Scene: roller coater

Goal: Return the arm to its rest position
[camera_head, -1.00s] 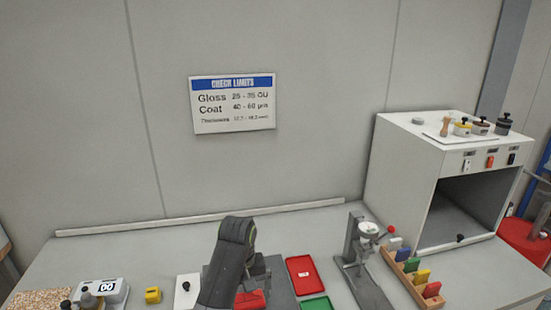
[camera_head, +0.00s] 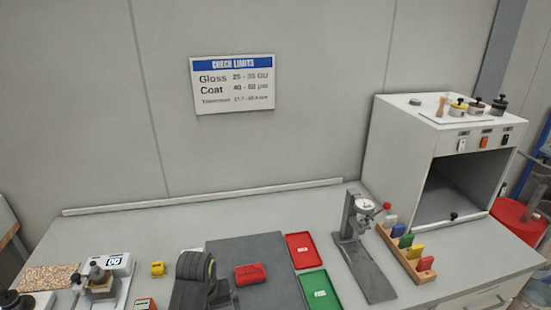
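One dark grey arm of mine rises from the bottom edge, left of centre. I take it for my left arm. Its gripper end (camera_head: 222,292) is low beside the arm link, over the left part of the dark grey mat (camera_head: 270,248). The fingers are too hidden to tell open from shut. A red block (camera_head: 250,274) lies on the mat, to the right of this arm and apart from it. My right gripper is not in view.
A red tray (camera_head: 302,250) and a green tray (camera_head: 320,292) lie right of the mat. A dial gauge stand (camera_head: 362,240), a wooden rack of coloured tabs (camera_head: 408,258) and a white cabinet (camera_head: 405,150) stand farther right. A yellow block (camera_head: 158,268) lies left.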

